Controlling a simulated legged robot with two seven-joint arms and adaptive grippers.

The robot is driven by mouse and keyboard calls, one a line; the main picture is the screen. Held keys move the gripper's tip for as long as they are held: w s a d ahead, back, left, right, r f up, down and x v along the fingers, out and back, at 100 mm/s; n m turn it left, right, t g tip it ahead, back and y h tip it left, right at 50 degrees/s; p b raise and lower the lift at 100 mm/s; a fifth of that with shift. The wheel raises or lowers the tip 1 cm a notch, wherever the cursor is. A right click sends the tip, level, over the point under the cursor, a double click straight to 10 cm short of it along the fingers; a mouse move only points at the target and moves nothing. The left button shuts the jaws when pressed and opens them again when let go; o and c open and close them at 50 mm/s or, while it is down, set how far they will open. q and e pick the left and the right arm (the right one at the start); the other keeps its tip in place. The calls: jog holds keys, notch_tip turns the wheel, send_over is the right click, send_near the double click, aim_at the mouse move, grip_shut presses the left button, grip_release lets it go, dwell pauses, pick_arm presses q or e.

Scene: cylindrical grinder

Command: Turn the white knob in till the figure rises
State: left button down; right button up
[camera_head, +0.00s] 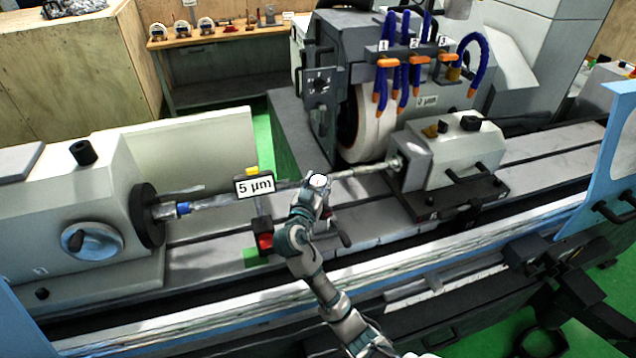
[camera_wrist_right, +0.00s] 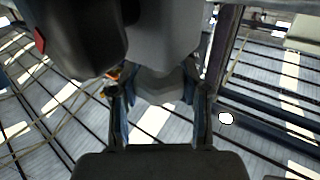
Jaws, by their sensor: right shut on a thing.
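My right gripper (camera_head: 322,208) is at the gauge unit in the middle of the machine bed, below the long shaft. In the right wrist view its two fingers (camera_wrist_right: 161,115) stand on either side of a pale grey-white knob (camera_wrist_right: 163,88) and are shut on it. In the head view the gripper hides the knob. My left gripper is not in view.
The headstock (camera_head: 75,200) stands at the left and the tailstock (camera_head: 455,150) at the right. The grinding wheel (camera_head: 368,130) is behind the shaft. A second small plate (camera_head: 427,100) is on the wheel guard. A blue-framed guard (camera_head: 610,170) stands at the far right.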

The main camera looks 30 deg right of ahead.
jog(key=shift+r, duration=0.25)
jog(key=o, duration=1.2)
jog(key=shift+c, duration=0.2)
jog(key=shift+w+f, duration=0.1)
jog(key=shift+f, duration=0.05)
jog(key=v, duration=1.2)
jog(key=shift+f, duration=0.1)
